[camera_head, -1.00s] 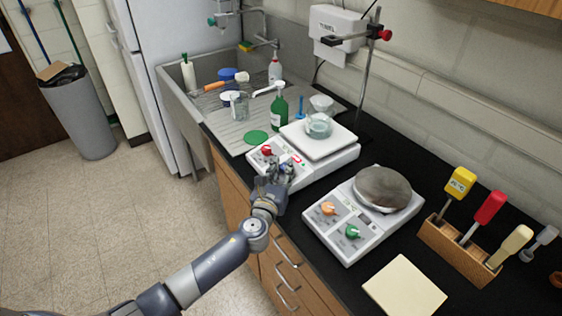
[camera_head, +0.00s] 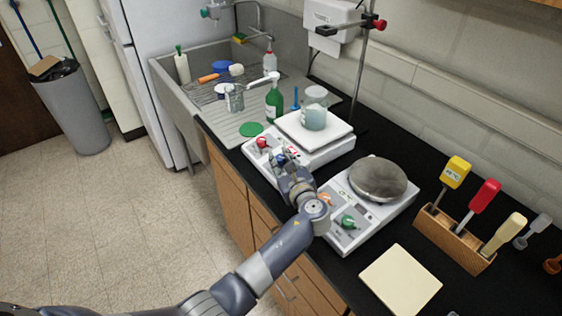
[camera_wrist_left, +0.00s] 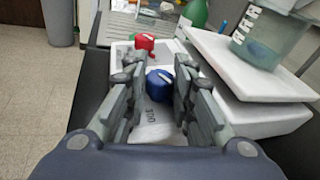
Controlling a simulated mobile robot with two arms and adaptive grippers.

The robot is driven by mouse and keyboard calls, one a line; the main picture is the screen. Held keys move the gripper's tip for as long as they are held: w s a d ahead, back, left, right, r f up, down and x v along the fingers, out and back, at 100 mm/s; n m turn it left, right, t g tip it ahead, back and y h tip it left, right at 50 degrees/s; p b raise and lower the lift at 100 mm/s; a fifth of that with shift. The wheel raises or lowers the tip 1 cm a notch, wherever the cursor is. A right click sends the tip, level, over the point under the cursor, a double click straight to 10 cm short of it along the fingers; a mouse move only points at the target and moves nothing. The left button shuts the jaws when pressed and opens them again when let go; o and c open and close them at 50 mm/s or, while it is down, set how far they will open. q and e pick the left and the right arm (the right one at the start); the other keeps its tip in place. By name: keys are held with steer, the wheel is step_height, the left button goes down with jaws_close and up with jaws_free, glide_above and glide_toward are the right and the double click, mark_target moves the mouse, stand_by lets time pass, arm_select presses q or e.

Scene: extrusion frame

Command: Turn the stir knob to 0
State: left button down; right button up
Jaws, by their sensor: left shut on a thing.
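My right gripper is out of view.
A beaker of bluish liquid (camera_head: 314,117) stands on the white top plate (camera_head: 335,138), close to my gripper. A second hotplate (camera_head: 352,238) with orange and green knobs (camera_head: 348,222) is on the right. A green bottle (camera_head: 273,102) stands behind.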

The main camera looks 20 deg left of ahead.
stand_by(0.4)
arm_select(q)
steer(key=c, duration=1.3)
jaws_free()
steer(key=shift+c, duration=0.2)
steer(key=v, duration=1.2)
steer(key=shift+d+f, duration=0.1)
